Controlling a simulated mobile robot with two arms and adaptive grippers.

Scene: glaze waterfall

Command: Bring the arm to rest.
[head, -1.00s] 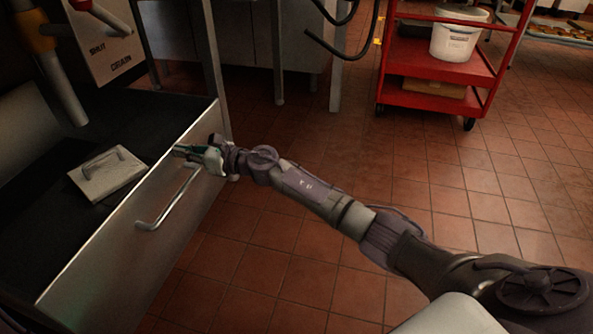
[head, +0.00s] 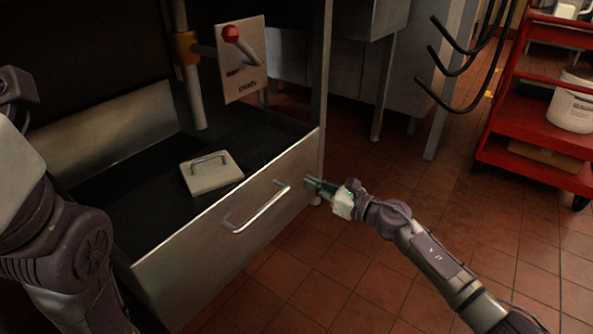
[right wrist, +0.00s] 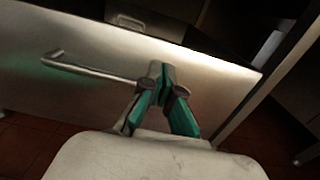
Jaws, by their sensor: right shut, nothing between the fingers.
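My right gripper (head: 318,187) is shut and empty. It is close to the outer face of the steel drawer (head: 165,270), right of the bar handle (head: 257,207), and apart from the handle. In the right wrist view its closed fingers (right wrist: 160,72) point at the drawer front (right wrist: 215,90), with the handle (right wrist: 90,67) to their left. My left arm shows at the left edge of the head view; its gripper is out of the picture.
Black hoses (head: 440,105) hang at the back. A red cart (head: 520,135) with a white bucket (head: 572,108) stands right. Tiled floor is clear.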

